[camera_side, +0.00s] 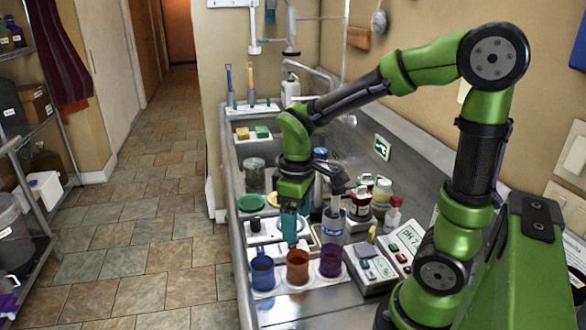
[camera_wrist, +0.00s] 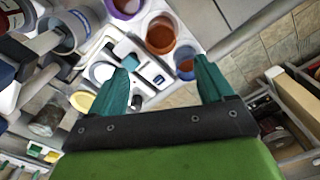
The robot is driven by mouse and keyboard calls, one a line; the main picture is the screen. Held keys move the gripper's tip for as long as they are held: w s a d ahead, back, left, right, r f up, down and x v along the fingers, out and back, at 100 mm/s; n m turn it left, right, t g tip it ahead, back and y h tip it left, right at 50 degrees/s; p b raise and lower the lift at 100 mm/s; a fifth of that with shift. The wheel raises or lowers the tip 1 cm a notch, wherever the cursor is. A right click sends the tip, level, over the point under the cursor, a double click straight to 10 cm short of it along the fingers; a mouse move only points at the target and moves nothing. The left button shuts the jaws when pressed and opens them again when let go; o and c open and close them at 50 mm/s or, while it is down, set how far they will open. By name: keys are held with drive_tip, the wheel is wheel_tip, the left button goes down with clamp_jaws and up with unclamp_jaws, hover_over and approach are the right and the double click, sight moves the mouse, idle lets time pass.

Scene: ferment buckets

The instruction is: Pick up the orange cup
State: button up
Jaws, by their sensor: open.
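The orange cup (camera_side: 297,268) stands upright in a row on a white tray, between a blue cup (camera_side: 262,273) on its left and a purple cup (camera_side: 331,262) on its right. My gripper (camera_side: 291,243) points down just above the orange cup's rim, apparently not touching it. In the wrist view, the orange cup (camera_wrist: 160,33) lies beyond the open teal fingertips (camera_wrist: 164,64), with nothing between the fingers. The purple cup (camera_wrist: 127,8) is at its upper left and the blue cup (camera_wrist: 184,62) is near the right fingertip.
A clear labelled vessel (camera_side: 332,226) stands close behind the purple cup. A pH meter (camera_side: 409,238) and a smaller device (camera_side: 378,268) sit to the right. Green (camera_side: 251,203) and yellow (camera_side: 282,200) lids lie behind. The counter's left edge drops to the tiled floor.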

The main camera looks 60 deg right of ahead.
hover_over(298, 259)
drive_tip(key=a, duration=0.2)
wheel_tip(298, 259, down, 7)
drive_tip(key=shift+s+f, duration=0.25)
drive_tip(key=shift+f, duration=1)
drive_tip(key=shift+s+f, duration=0.25)
drive_tip(key=shift+f, duration=1)
drive_tip(key=c, duration=1.1)
